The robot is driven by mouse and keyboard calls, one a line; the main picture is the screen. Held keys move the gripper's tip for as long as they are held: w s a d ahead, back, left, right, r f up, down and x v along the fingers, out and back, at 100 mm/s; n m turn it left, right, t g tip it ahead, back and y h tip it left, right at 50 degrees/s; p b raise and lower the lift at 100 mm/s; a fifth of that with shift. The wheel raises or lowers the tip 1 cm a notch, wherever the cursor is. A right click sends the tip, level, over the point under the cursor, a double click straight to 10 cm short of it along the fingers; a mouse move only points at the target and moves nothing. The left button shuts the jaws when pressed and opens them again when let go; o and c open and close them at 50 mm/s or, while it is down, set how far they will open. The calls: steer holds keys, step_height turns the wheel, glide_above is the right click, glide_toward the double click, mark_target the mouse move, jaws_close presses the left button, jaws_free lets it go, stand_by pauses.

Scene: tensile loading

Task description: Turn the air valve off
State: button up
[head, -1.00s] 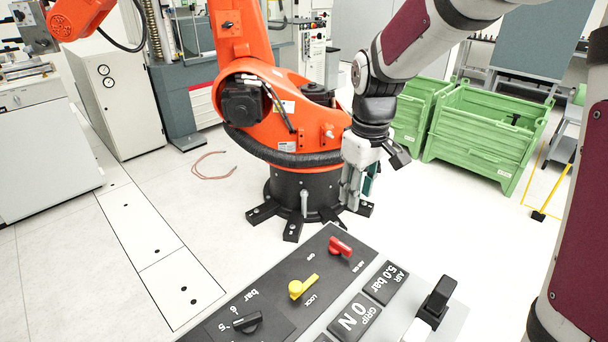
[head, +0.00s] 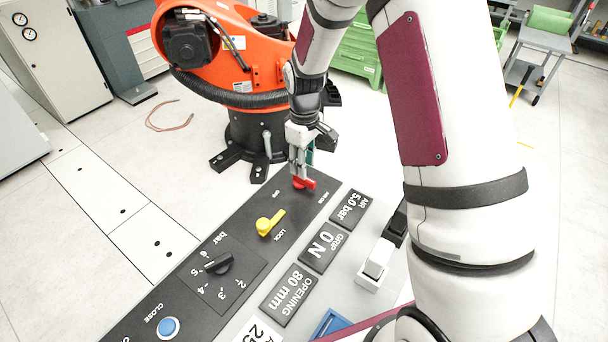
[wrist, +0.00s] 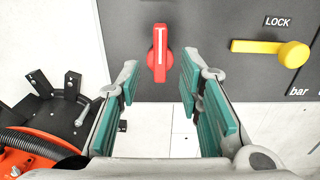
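The air valve is a red knob (head: 304,183) at the far end of the dark control panel (head: 240,215). In the wrist view the red knob (wrist: 158,52) has a white line along its handle, which runs up and down in the picture. My gripper (head: 298,168) is over the knob, pointing down. In the wrist view my gripper (wrist: 160,78) is open, with one green-padded finger on each side of the knob's near end. A gap shows on both sides, and I see no contact. In the head view the fingers hide part of the knob.
A yellow lock knob (head: 269,222) sits near the red one, also in the wrist view (wrist: 270,50). A black dial (head: 218,264), a blue button (head: 168,327) and display plates (head: 318,248) follow along the panel. An orange robot arm (head: 215,55) stands behind on a black base.

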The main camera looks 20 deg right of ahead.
mark_target(304, 182)
step_height(304, 182, down, 5)
stand_by(0.3)
jaws_close()
